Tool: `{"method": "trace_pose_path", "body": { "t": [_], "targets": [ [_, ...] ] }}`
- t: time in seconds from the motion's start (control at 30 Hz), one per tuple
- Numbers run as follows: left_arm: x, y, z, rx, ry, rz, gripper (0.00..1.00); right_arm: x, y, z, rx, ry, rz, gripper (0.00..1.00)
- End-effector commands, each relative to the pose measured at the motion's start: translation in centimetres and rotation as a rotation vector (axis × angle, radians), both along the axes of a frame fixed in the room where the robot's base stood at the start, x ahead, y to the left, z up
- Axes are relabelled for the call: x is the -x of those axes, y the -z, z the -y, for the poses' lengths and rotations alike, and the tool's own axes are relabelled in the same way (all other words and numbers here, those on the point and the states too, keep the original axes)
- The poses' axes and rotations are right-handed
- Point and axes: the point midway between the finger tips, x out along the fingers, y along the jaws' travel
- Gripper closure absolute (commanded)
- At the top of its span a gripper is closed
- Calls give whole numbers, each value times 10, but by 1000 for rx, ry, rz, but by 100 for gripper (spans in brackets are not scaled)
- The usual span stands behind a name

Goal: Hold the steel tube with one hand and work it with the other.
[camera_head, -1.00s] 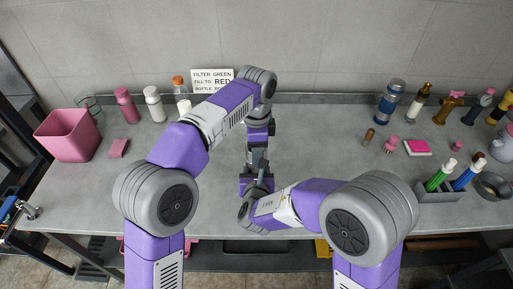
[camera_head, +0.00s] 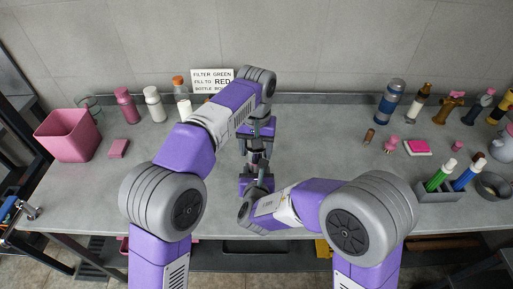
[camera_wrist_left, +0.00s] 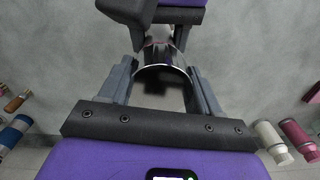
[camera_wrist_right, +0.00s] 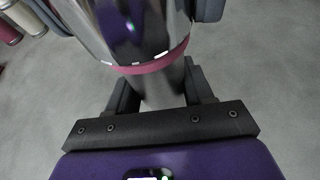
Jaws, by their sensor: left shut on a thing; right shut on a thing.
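The shiny steel tube (camera_wrist_right: 125,28) stands upright between my two grippers and has a pink band (camera_wrist_right: 150,64) around it. In the head view only a small part of the tube (camera_head: 257,156) shows. My left gripper (camera_head: 257,147) is above and shut on the tube's upper part; its fingers flank the tube (camera_wrist_left: 160,72) in the left wrist view. My right gripper (camera_head: 256,181) is below and shut on the narrower lower part, under the pink band. My fingers and wrists hide much of the tube.
A pink bin (camera_head: 68,137) and pink block (camera_head: 118,149) are at left. Bottles (camera_head: 153,104) and a sign (camera_head: 212,80) stand along the back. At right are a blue bottle (camera_head: 390,103), small pieces, and a grey holder (camera_head: 437,192) with markers. The grey bench (camera_head: 320,150) is clear around my grippers.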

Motion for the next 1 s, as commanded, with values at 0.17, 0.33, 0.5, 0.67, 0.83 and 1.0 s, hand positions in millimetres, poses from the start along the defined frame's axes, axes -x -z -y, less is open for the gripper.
{"method": "trace_pose_path", "body": {
  "t": [0.17, 0.33, 0.5, 0.67, 0.83, 1.0],
  "targets": [
    [0, 0, 0, 0, 2, 0, 74, 0, 0, 0, 0, 0, 1, 100],
    [0, 0, 0, 1, 3, 0, 74, 0, 0, 0, 0, 0, 0, 100],
    [0, -2, 1, 1, 4, 1, 74, 0, 0, 0, 0, 0, 0, 100],
    [0, -7, 1, 1, 4, 1, 74, 0, 0, 0, 0, 0, 0, 100],
    [0, -13, 1, 1, 4, 1, 74, 0, 0, 0, 0, 0, 0, 100],
    [0, -19, 1, 1, 5, 0, 74, 0, 0, 0, 0, 0, 0, 100]
  ]
}}
